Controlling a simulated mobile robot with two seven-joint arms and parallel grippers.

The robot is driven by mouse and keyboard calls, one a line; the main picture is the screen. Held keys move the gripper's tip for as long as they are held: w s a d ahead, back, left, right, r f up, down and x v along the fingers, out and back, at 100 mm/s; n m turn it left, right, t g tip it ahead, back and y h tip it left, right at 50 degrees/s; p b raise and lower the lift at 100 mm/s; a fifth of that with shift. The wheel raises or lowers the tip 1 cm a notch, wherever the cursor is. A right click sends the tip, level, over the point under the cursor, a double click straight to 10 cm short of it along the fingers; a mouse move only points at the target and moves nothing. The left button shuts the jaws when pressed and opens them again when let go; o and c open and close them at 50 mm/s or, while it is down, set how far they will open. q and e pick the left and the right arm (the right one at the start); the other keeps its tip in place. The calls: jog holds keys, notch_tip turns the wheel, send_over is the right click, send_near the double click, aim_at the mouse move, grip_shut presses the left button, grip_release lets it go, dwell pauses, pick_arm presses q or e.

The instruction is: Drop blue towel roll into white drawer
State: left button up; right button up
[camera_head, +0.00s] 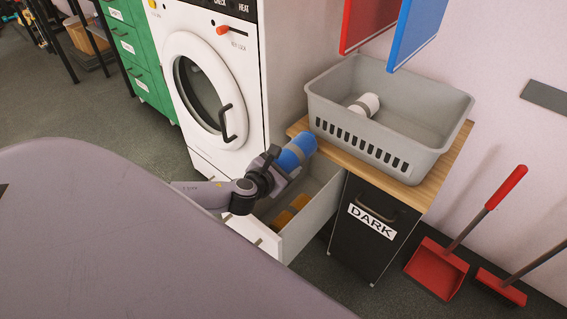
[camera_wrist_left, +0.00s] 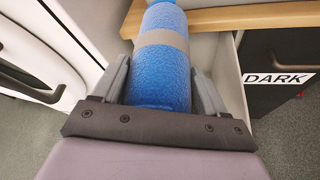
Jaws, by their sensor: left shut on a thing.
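My left gripper (camera_head: 278,174) is shut on the blue towel roll (camera_head: 297,152), which has a grey-beige band around it. The roll is held above the open white drawer (camera_head: 318,208), tilted, with its far end toward the wooden counter. In the left wrist view the blue roll (camera_wrist_left: 162,60) sits between the two grey fingers (camera_wrist_left: 163,90). Orange-brown rolls (camera_head: 290,212) lie inside the drawer, partly hidden by its walls and my arm. My right gripper does not show.
A grey basket (camera_head: 390,130) holding a white roll (camera_head: 364,105) stands on the wooden counter (camera_head: 440,185). A black "DARK" bin (camera_head: 365,245) is right of the drawer. A white washing machine (camera_head: 205,80) stands behind.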

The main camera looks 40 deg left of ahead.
pick_arm(q)
notch_tip(320, 180, down, 2)
jog(key=shift+f+b, duration=0.2)
jog(key=shift+b, duration=0.65)
jog(key=shift+f+b, duration=0.25)
jog(key=shift+b, duration=0.05)
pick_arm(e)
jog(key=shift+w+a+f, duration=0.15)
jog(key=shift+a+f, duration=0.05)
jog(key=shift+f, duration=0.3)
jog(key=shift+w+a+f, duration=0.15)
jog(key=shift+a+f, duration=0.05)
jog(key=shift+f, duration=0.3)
pick_arm(q)
jog(key=o, duration=1.2)
jog(key=shift+f, duration=0.1)
jog(key=shift+s+r, duration=0.25)
jog(key=shift+s, duration=0.2)
jog(key=p+v, duration=0.2)
jog(key=v, duration=0.4)
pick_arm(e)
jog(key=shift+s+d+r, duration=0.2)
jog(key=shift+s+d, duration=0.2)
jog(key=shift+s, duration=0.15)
pick_arm(q)
jog(key=shift+s, duration=0.1)
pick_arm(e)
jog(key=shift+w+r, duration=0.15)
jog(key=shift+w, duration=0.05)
